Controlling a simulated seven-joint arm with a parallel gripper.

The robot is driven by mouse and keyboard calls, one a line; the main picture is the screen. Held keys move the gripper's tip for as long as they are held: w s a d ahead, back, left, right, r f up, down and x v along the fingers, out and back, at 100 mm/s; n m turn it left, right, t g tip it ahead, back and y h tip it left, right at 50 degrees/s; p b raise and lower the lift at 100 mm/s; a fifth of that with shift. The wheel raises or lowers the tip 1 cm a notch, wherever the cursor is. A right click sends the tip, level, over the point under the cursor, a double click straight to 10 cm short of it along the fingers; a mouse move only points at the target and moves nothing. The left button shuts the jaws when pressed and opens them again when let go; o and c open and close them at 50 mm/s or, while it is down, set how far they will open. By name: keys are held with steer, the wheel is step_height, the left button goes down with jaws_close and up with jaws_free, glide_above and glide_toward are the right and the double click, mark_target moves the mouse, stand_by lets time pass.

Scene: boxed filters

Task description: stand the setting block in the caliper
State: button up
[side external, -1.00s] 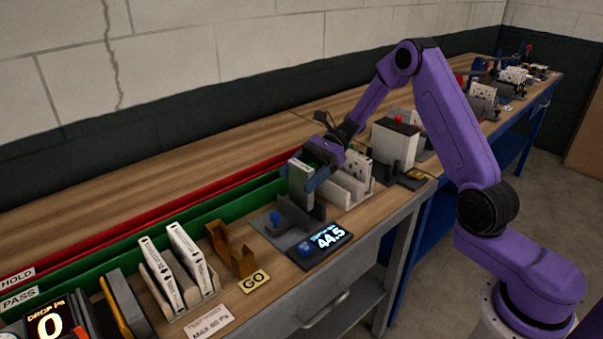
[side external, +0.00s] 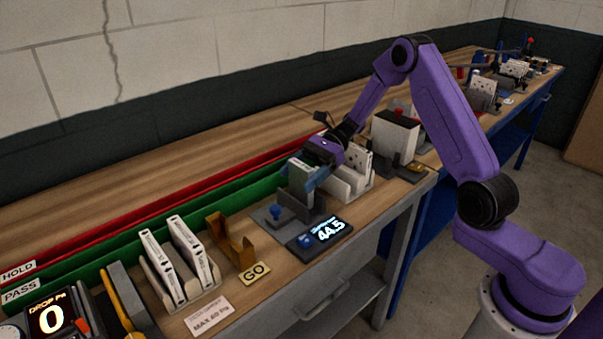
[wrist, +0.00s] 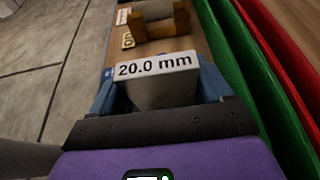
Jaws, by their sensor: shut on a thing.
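The setting block (wrist: 156,80) is a pale block marked "20.0 mm" on its top face in the wrist view. My gripper (side external: 309,177) is shut on it, with a blue finger on each side. In the side view the block (side external: 298,172) is upright at the grey caliper (side external: 270,222), its lower part hidden behind the caliper's jaw. I cannot tell whether it touches the caliper's bed.
A brown go gauge (side external: 236,250) with a GO label stands left of the caliper. A rack of white filters (side external: 180,272) is further left. Green (side external: 240,197) and red (side external: 220,186) channels run behind. A white rack (side external: 347,185) and a grey-white box (side external: 395,138) stand to the right.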

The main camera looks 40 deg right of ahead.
steer(key=shift+f, duration=0.95)
stand_by(0.3)
steer(key=o, duration=1.3)
